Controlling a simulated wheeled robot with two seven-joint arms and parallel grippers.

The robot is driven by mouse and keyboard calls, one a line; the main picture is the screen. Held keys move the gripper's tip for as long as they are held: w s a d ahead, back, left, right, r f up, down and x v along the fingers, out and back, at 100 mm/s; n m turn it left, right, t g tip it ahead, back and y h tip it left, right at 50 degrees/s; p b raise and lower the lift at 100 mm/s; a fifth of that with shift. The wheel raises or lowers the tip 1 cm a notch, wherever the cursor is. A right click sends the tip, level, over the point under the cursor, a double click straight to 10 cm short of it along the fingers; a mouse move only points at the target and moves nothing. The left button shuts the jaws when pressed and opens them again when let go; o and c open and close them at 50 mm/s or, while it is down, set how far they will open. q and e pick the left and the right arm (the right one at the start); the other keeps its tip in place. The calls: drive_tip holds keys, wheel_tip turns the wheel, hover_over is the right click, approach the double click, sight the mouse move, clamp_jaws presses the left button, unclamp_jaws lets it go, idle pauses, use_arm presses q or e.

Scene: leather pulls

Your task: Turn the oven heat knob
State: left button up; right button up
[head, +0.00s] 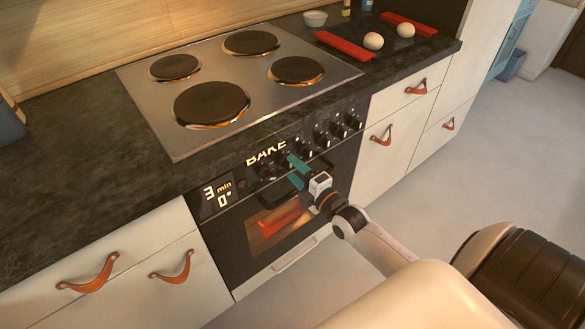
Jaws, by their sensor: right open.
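The oven (275,215) is built into the counter front, with a black control panel. Its display (218,195) reads "3 min" and "0°", and a lit "BAKE" sign (266,153) stands at the panel's upper middle. A row of dark knobs (322,139) runs to the right along the panel. My right gripper (292,168) has teal fingers, is open and is at the panel just below and right of "BAKE". Its fingers hide part of the knobs there. I cannot tell whether a knob is between the fingers. My left gripper is not in view.
A steel cooktop (250,75) with black burners is set in the dark counter (70,165) above. A tray with red handles (343,46) and two pale round pieces (374,41) is at the back right. Cabinets with leather pulls (90,276) flank the oven. Floor is clear at right.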

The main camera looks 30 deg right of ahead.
drive_tip(key=shift+w+a, duration=0.1)
drive_tip(key=shift+w, duration=0.7)
drive_tip(key=shift+c, duration=0.5)
drive_tip(key=c, duration=0.8)
drive_tip(key=shift+c, duration=0.2)
